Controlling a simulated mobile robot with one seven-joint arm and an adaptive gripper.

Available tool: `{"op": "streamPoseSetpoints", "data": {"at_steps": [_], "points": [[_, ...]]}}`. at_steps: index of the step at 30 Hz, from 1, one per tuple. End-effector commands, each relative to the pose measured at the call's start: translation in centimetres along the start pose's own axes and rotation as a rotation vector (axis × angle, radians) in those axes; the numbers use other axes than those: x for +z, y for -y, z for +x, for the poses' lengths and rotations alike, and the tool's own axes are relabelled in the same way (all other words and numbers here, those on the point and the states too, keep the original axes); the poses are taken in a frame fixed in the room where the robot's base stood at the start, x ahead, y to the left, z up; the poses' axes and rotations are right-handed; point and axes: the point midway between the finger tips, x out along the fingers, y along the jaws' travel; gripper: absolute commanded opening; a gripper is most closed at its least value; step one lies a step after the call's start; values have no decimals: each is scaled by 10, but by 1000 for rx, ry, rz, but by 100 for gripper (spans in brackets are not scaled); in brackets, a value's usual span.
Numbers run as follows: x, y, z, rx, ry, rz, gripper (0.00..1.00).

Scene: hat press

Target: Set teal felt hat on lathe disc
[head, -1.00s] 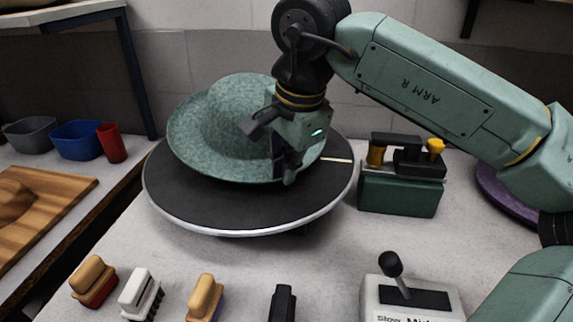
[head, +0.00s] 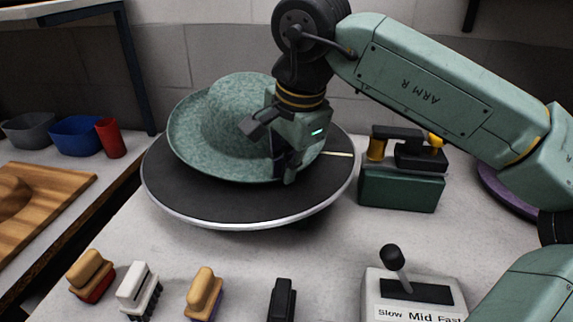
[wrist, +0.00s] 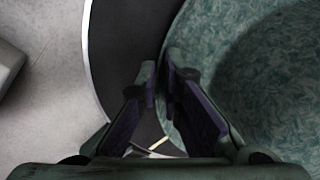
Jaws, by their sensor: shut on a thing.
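The teal felt hat (head: 222,117) is over the lathe disc (head: 240,204), brim down, toward the disc's back left. The hat looks slightly tilted; I cannot tell whether its whole brim rests on the disc. My gripper (head: 285,172) is at the brim's right side, shut on the brim edge. In the wrist view my gripper's fingers (wrist: 161,85) are close together, with the hat (wrist: 270,75) on the right and the dark disc (wrist: 125,45) on the left. The grip point itself is partly hidden by the fingers. A pale mark shows on the disc, right of the hat.
A speed lever box (head: 415,292) stands at the front right, a green box with a black and yellow top (head: 402,188) right of the disc. Several brushes (head: 140,288) line the front. Bins (head: 76,137) and a wooden board (head: 35,197) are at left.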

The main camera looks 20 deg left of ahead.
Motion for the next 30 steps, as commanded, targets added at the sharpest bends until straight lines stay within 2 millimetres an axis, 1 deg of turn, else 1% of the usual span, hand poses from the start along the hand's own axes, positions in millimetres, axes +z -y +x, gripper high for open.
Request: {"op": "streamPoseSetpoints", "data": {"at_steps": [6, 7, 17, 26, 30], "points": [[0, 0, 1, -1, 0, 0, 0], [0, 0, 1, -1, 0, 0, 8], [0, 0, 1, 0, 0, 0, 30], [0, 0, 1, 1, 0, 0, 31], [0, 0, -9, -1, -1, 1, 31]]}}
